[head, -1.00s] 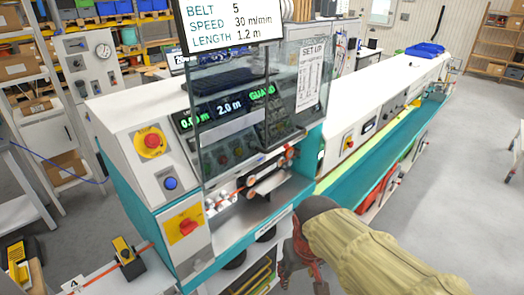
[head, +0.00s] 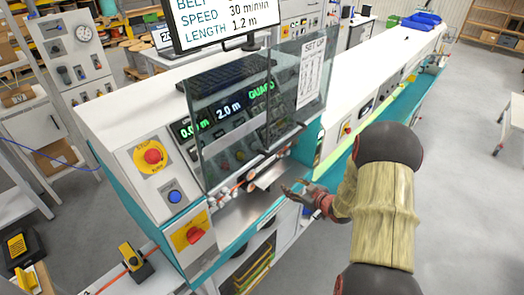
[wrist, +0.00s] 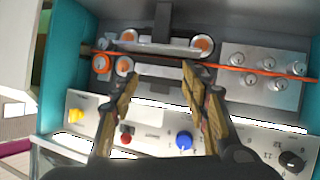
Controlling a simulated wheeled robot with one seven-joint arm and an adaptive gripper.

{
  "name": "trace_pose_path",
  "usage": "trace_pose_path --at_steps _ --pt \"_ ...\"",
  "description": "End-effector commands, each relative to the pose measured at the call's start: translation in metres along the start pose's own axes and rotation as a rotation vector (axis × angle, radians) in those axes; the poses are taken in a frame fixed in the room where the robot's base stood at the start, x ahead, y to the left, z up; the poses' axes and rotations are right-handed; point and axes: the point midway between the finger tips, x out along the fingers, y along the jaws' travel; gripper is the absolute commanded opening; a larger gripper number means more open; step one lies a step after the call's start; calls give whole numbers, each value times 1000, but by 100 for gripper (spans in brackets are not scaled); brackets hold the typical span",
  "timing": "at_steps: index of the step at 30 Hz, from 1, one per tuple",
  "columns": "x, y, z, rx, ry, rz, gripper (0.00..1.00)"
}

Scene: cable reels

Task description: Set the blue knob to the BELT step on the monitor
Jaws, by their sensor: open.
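The blue knob (wrist: 184,140) shows in the wrist view on a white panel, just below and between my gripper's fingers. My gripper (wrist: 159,76) is open and empty, its fingertips past the panel toward the rollers. The monitor (head: 222,22) stands on top of the machine; SPEED 30 m/min and LENGTH 1.2 m are readable, while the BELT line is cut by the picture's top edge. I cannot pick out the blue knob in the head view.
A yellow knob (wrist: 75,115), a red knob (wrist: 125,138) and a black knob (wrist: 291,160) share the panel. An orange cable (wrist: 255,71) runs past rollers beyond it. The glass guard (head: 225,125) hangs before the display. A blue button (head: 175,197) sits on the machine's left front.

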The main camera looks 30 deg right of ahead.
Motion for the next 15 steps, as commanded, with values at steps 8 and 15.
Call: trace_pose_path --at_steps 8,15 --pt "-17 -30 -109 -67 413 -139 46" --pt "-20 -35 -133 -61 495 -155 46"
